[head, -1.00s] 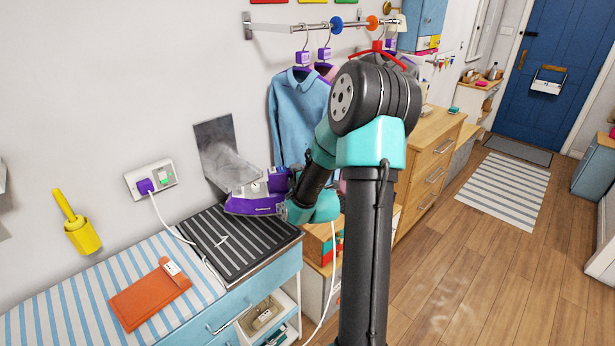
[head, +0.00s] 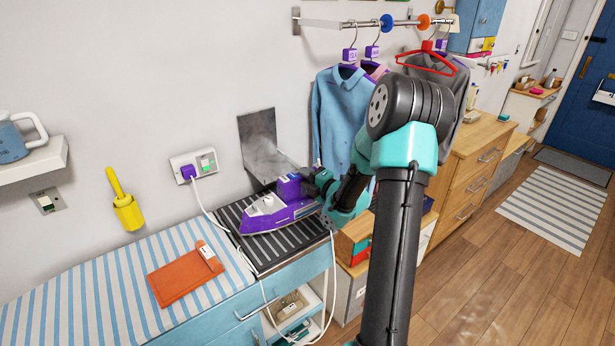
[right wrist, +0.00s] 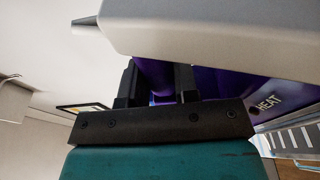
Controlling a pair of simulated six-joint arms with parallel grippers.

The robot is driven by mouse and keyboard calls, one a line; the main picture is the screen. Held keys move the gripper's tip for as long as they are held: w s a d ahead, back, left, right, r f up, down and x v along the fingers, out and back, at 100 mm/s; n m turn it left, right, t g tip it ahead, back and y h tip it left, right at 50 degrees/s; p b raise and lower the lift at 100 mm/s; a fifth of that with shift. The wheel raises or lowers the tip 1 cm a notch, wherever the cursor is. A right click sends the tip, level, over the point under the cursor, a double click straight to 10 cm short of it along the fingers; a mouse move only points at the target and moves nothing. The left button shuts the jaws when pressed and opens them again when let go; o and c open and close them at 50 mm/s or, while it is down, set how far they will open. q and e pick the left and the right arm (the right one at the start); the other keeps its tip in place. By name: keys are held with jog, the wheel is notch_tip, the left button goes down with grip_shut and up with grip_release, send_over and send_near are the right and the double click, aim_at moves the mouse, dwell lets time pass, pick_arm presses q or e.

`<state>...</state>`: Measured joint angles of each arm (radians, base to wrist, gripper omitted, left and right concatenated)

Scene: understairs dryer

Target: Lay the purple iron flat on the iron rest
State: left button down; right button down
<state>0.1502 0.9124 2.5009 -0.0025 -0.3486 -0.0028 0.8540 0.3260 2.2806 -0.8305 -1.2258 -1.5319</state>
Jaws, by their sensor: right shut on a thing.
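The purple iron (head: 280,214) is over the black-and-grey striped iron rest (head: 290,242), its nose toward the left and its sole facing down. It looks about level; I cannot tell whether its sole touches the rest. My right gripper (head: 317,187) is shut on the iron's handle at its right end. In the right wrist view the purple handle (right wrist: 155,76) runs between the dark fingers of that gripper (right wrist: 158,85), and the body marked HEAT (right wrist: 268,102) is beside it. The iron hides part of the rest. My left gripper is not in view.
A metal plate (head: 259,143) stands on the wall behind the rest. A white cord (head: 205,212) runs from the wall socket (head: 198,165). Hanging shirts (head: 340,115) are to the right.

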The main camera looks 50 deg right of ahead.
aim_at(306, 196)
dwell(0.3)
jog(key=shift+f, duration=3.35)
jog(key=shift+f, duration=0.65)
jog(key=c, duration=1.2)
grip_release()
jog(key=o, duration=0.4)
jog(key=shift+f, duration=0.1)
jog(key=shift+s, duration=0.1)
jog(key=s, duration=0.5)
jog(key=s+a, duration=0.1)
jog(key=s, duration=1.1)
jog(key=shift+s+a, duration=0.1)
jog(key=shift+a, duration=0.25)
